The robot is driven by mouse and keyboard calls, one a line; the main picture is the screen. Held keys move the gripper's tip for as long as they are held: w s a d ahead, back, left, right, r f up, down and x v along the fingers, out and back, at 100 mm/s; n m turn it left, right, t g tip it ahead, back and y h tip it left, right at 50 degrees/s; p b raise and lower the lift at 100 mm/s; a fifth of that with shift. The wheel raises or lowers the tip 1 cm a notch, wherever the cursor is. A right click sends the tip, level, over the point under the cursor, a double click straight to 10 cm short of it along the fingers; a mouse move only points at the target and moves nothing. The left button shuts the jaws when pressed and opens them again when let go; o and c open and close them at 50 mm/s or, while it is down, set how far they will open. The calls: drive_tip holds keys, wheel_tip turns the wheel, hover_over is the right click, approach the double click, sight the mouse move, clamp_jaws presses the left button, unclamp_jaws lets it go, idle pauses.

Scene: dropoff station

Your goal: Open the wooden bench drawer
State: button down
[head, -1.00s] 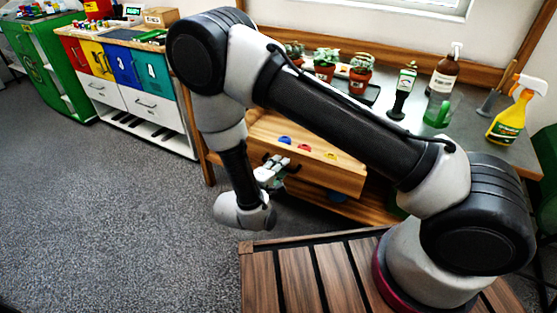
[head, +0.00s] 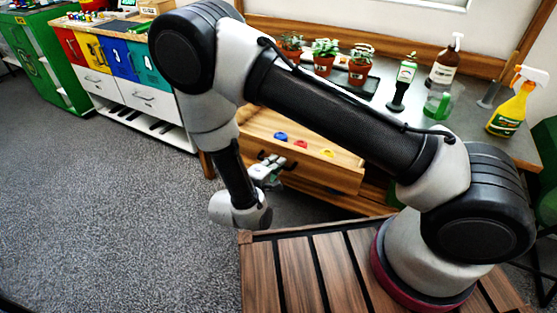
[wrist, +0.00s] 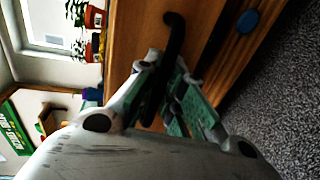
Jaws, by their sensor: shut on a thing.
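The wooden bench drawer (head: 335,174) juts out from under the grey bench top in the head view, standing open with small coloured things visible inside. Its dark bar handle (wrist: 175,35) crosses the wooden drawer front (wrist: 128,28) in the wrist view. My gripper (head: 268,172) is at the drawer front, with the handle between its green-padded fingers (wrist: 168,92). The fingers are shut on the handle. The lower part of the handle is partly hidden by the fingers.
A cabinet with coloured doors (head: 120,60) stands at left. Grey carpet (head: 100,210) is clear in front of it.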

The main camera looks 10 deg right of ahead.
drive_tip(key=shift+s+a, duration=0.25)
drive_tip(key=shift+s, duration=0.05)
drive_tip(key=c, duration=1.5)
unclamp_jaws()
